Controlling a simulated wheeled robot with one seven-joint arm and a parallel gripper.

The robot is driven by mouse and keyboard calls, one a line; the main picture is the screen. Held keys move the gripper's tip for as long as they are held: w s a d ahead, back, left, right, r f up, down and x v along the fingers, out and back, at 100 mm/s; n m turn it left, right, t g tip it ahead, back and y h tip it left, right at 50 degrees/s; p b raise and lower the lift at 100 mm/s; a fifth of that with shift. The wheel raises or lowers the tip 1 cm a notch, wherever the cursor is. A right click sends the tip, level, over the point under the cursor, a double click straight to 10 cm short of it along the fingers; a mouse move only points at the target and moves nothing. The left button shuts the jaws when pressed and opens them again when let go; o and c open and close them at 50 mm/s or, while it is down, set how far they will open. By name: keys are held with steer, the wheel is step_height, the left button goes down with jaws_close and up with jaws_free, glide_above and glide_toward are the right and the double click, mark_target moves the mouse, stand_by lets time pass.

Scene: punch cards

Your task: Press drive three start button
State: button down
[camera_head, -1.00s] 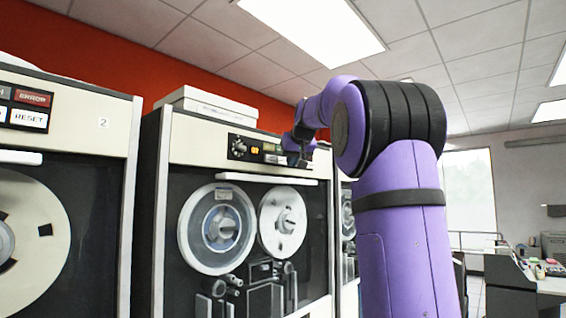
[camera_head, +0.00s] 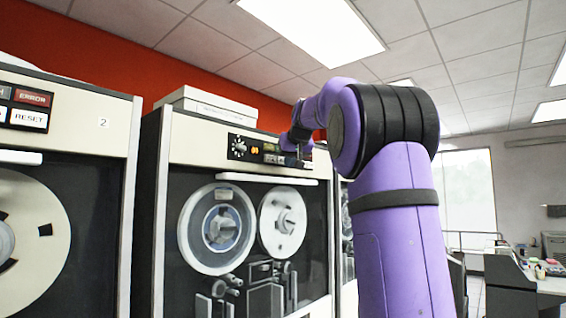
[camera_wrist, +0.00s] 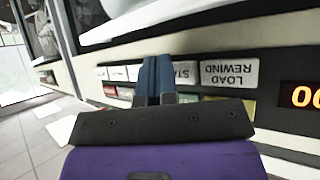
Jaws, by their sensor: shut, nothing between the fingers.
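The middle tape drive (camera_head: 200,150) has a dark control panel near its top with a knob and orange display. My gripper (camera_head: 301,153) is at the right end of that panel. In the wrist view the panel appears upside down. A white button reading START (camera_wrist: 185,72), partly covered, sits beside my gripper (camera_wrist: 157,65), next to the LOAD REWIND button (camera_wrist: 229,76). The gripper's dark blue fingers are shut and empty, overlapping the button row. I cannot tell whether they touch a button.
A drive labelled 2 (camera_head: 103,122) stands at left, with RESET and ERROR lights. The middle drive has two reels (camera_head: 217,228) and a white handle (camera_head: 266,179) below the panel. A white box (camera_head: 212,104) lies on top. A desk (camera_head: 540,285) is at far right.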

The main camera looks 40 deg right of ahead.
steer(key=shift+w, duration=0.5)
stand_by(0.5)
stand_by(0.3)
steer(key=shift+s, duration=0.95)
steer(key=shift+s, duration=0.15)
steer(key=s, duration=0.4)
steer(key=shift+s+d, duration=0.25)
steer(key=shift+s, duration=0.1)
stand_by(0.5)
